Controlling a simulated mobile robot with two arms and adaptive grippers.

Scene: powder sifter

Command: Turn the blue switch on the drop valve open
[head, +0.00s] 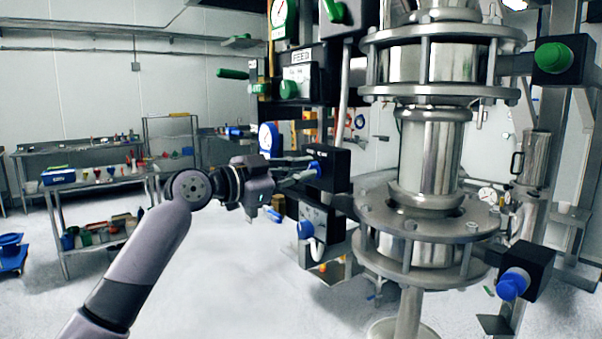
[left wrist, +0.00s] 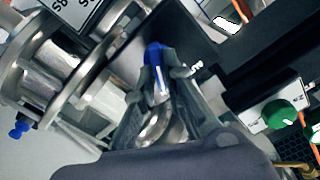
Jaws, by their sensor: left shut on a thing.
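A black box (head: 333,165) with a blue switch (head: 315,169) on its left face stands left of the steel sifter column. My left gripper (head: 301,170) reaches it from the left. In the left wrist view the blue switch (left wrist: 154,54) lies between the two fingertips of my left gripper (left wrist: 160,78), which is shut on it. The fingers hide part of the switch. The lettering on the box is too small to read, so I cannot tell whether it names the drop valve. My right gripper is not in view.
A second blue knob (head: 512,284) is at the lower right. A green knob (head: 553,57) is at the upper right. The steel column (head: 430,150) stands close right. Shelves (head: 95,175) are far left.

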